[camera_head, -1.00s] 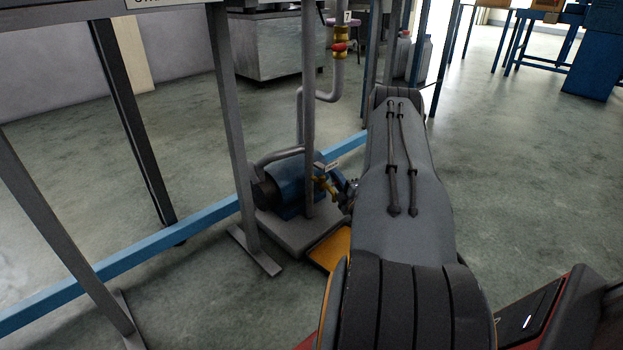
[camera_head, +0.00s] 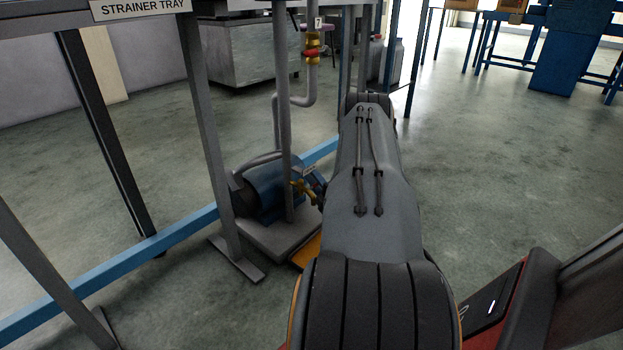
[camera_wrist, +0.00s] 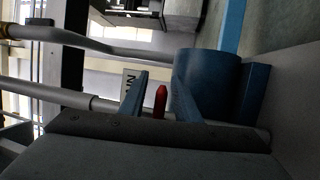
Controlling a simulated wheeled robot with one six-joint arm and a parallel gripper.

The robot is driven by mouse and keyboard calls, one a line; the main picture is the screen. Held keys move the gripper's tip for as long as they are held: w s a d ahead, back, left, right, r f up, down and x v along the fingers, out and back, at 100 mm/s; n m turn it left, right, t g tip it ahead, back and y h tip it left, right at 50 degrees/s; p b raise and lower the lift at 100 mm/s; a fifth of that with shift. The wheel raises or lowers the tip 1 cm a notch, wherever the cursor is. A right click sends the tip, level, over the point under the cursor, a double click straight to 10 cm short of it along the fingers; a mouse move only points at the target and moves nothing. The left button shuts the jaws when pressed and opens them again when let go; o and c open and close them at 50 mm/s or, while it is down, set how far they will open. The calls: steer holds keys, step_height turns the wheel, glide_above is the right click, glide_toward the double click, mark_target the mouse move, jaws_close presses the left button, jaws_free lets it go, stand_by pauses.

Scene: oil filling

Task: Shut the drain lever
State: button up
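In the wrist view, a red lever handle (camera_wrist: 160,101) stands between the two blue fingers of my gripper (camera_wrist: 158,92). A gap shows on each side of it, so the gripper is open around it, not clamped on it. Whether this is the drain lever cannot be read. In the head view, a yellow valve fitting (camera_head: 298,187) sits at the right end of the blue pump (camera_head: 266,190). My gripper's blue fingers (camera_head: 315,183) show beside that fitting, partly hidden by my arm.
A grey post (camera_head: 283,110) rises in front of the pump. A pipe (camera_head: 312,85) carries a red and yellow valve (camera_head: 312,52). A blue floor rail (camera_head: 170,237) and a frame leg (camera_head: 205,130) stand left. Open floor (camera_head: 490,170) lies right.

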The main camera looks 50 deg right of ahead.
steer(key=p+v, duration=0.3)
steer(key=v, duration=0.5)
stand_by(0.6)
